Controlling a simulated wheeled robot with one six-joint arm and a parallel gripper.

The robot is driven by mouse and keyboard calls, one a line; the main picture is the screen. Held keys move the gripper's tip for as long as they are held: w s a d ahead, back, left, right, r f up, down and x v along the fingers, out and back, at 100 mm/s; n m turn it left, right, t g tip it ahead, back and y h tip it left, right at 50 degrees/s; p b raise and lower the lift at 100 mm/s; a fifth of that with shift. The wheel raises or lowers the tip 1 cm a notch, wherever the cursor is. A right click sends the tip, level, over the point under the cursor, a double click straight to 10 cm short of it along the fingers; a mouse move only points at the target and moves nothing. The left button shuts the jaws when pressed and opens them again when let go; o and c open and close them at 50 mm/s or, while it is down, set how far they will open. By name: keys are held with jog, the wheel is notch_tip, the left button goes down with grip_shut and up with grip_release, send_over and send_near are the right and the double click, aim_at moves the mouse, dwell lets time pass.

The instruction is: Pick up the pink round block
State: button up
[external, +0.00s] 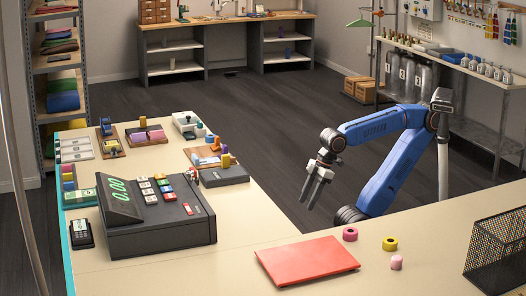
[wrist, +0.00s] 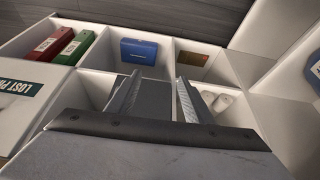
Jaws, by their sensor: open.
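A small light-pink round block (external: 397,262) stands upright on the near counter in the external view, right of the red mat. My gripper (external: 314,192) hangs over the counter's inner edge, to the left of the block and apart from it. Its fingers are apart and nothing shows between them. The wrist view shows the two open fingers (wrist: 159,77) above a white divided tray. The pink block is not visible in the wrist view.
The wrist view's white tray (wrist: 100,83) holds a blue box (wrist: 139,51) and red and green items.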

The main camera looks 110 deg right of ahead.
jog(key=w+a+r+n+g+y, duration=0.1)
jog(key=w+a+r+n, duration=0.3)
jog(key=w+a+r, duration=0.7)
jog(key=w+a+r+n+g+y, duration=0.1)
jog(key=w+a+r+n, duration=0.2)
jog(key=w+a+r, duration=0.75)
jog(key=a+r+n+g+y, duration=0.1)
jog(key=a+r+n, duration=0.2)
jog(key=a+r, duration=0.45)
jog(key=a+r+n, duration=0.2)
jog(key=a+r, duration=0.2)
jog(key=a, duration=0.7)
jog(key=n+g, duration=0.2)
jog(key=n, duration=0.6)
send_over(397, 257)
jog(key=d, duration=0.2)
jog(key=x, duration=0.3)
jog(key=d+x, duration=0.1)
jog(key=x, duration=0.2)
jog(key=d+x, duration=0.1)
jog(key=x, duration=0.1)
jog(key=shift+s+f, duration=0.1)
jog(key=shift+f, duration=0.6)
jog(key=shift+w+x, duration=0.15)
jog(key=shift+x, duration=1.3)
jog(key=shift+w+x, duration=0.1)
jog(key=shift+x, duration=1.3)
jog(key=shift+a, duration=0.1)
jog(key=c, duration=1.1)
